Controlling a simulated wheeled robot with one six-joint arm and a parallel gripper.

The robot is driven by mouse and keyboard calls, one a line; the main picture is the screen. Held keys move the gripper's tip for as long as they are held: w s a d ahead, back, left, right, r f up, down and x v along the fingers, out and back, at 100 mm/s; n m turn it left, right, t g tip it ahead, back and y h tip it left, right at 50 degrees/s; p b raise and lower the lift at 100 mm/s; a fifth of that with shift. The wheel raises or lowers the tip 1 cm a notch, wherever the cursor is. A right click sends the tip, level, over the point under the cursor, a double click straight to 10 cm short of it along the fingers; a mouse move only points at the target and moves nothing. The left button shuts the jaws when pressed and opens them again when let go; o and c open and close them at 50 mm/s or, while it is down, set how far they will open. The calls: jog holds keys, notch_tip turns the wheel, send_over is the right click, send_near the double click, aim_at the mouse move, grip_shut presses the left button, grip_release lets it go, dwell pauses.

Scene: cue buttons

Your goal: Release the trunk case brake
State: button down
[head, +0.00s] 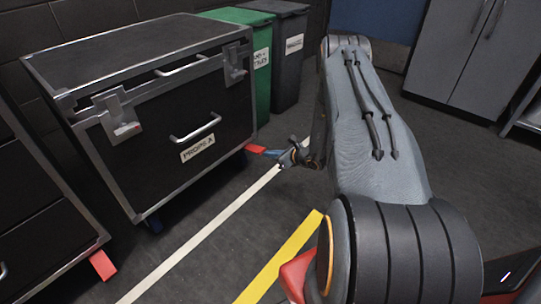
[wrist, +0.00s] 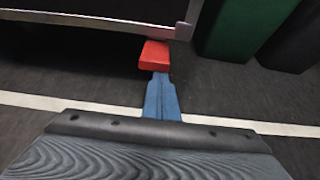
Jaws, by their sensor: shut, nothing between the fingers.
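The trunk case (head: 180,110) is a black box with metal edges, latches and handles, labelled PROPS A. Its red brake pedal (head: 255,149) juts out at the lower right corner near the floor. In the wrist view the red pedal (wrist: 154,55) lies straight ahead, under the case's metal corner. My gripper (head: 283,156) is low by the pedal, with its blue fingers (wrist: 160,95) shut and empty. The fingertips are at the pedal's near edge in the wrist view; whether they touch it I cannot tell.
A second black case with a red pedal (head: 102,265) stands at the left. A green bin (head: 262,75) and a dark bin (head: 291,55) stand behind the trunk case. White (head: 200,236) and yellow (head: 280,258) lines mark the open floor. A grey cabinet (head: 470,50) is at the back right.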

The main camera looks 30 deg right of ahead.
jog(key=s+d+r+p, duration=0.1)
jog(key=s+d+p, duration=0.1)
jog(key=s, duration=0.6)
jog(key=shift+s+d+r, duration=0.2)
jog(key=shift+s+d, duration=0.15)
jog(key=shift+d, duration=0.45)
